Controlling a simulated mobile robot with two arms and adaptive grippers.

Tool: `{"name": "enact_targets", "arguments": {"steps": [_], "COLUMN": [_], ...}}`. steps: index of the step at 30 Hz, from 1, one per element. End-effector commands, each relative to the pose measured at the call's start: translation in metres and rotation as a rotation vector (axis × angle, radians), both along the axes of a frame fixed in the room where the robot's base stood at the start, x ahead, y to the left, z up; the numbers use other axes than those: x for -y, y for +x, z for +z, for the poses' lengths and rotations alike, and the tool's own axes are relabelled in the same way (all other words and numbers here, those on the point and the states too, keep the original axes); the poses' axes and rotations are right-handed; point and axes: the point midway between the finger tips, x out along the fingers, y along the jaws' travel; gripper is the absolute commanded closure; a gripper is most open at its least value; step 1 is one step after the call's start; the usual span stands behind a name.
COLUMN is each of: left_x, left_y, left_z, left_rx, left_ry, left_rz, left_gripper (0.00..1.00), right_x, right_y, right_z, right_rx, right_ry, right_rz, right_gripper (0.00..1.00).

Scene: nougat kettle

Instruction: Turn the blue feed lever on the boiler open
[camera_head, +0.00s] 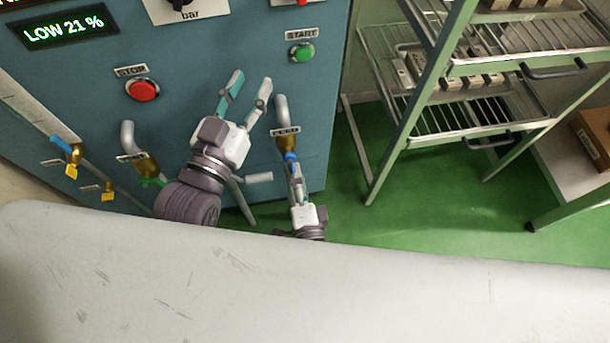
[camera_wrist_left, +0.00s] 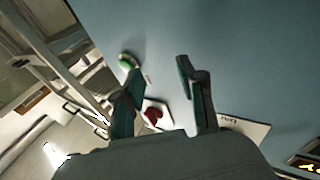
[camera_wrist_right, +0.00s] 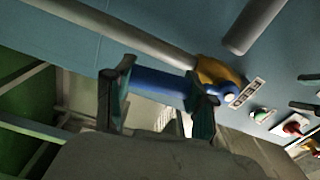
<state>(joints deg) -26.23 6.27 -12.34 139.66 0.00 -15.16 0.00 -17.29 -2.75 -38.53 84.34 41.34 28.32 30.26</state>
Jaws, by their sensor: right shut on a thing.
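The boiler (camera_head: 220,60) is a teal cabinet. Its blue feed lever (camera_head: 290,157) sits on a brass valve (camera_head: 287,143) under a grey pipe, below the FEED label. My right gripper (camera_head: 295,170) is at that lever. In the right wrist view the blue lever (camera_wrist_right: 158,84) lies between its two fingers (camera_wrist_right: 158,88), with the brass valve (camera_wrist_right: 218,74) at the lever's end. It is shut on the lever. My left gripper (camera_head: 246,88) is open and empty in front of the panel, between the red and green buttons. Its spread fingers (camera_wrist_left: 160,90) show in the left wrist view.
A red STOP button (camera_head: 142,89) and green START button (camera_head: 302,52) are on the panel. Another brass valve with a green handle (camera_head: 152,182) is left of my left arm. A wire rack (camera_head: 440,110) stands at right. Green floor lies between.

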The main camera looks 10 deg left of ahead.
Motion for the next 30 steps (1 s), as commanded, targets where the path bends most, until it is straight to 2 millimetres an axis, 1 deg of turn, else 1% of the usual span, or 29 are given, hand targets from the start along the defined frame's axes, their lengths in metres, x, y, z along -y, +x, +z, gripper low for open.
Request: {"name": "enact_targets", "arguments": {"steps": [3, 9, 15, 26, 27, 29, 30], "left_x": [0.001, 0.003, 0.003, 0.003, 0.003, 0.003, 0.003], "left_y": [-0.001, -0.004, -0.005, -0.005, -0.005, -0.005, -0.005], "left_z": [0.010, 0.022, 0.027, 0.028, 0.028, 0.027, 0.027], "left_rx": [0.064, 0.132, 0.160, 0.162, 0.162, 0.162, 0.162], "left_ry": [-0.017, -0.036, -0.043, -0.044, -0.044, -0.044, -0.044], "left_rz": [-0.004, -0.008, -0.010, -0.010, -0.010, -0.010, -0.010], "left_gripper": [0.60, 0.60, 0.60, 0.60, 0.60, 0.60, 0.60], "right_x": [-0.005, -0.010, -0.011, -0.012, -0.012, -0.012, -0.012], "right_y": [-0.002, -0.003, -0.004, -0.004, -0.004, -0.004, -0.004], "right_z": [-0.002, -0.002, -0.002, -0.002, -0.002, -0.002, -0.002], "right_rx": [-0.022, -0.042, -0.051, -0.054, -0.054, -0.054, -0.054], "right_ry": [0.063, 0.127, 0.155, 0.161, 0.161, 0.160, 0.159], "right_rz": [0.000, -0.001, -0.001, -0.001, -0.001, -0.001, -0.001], "right_gripper": [1.00, 1.00, 1.00, 1.00, 0.43, 0.33, 0.27]}}
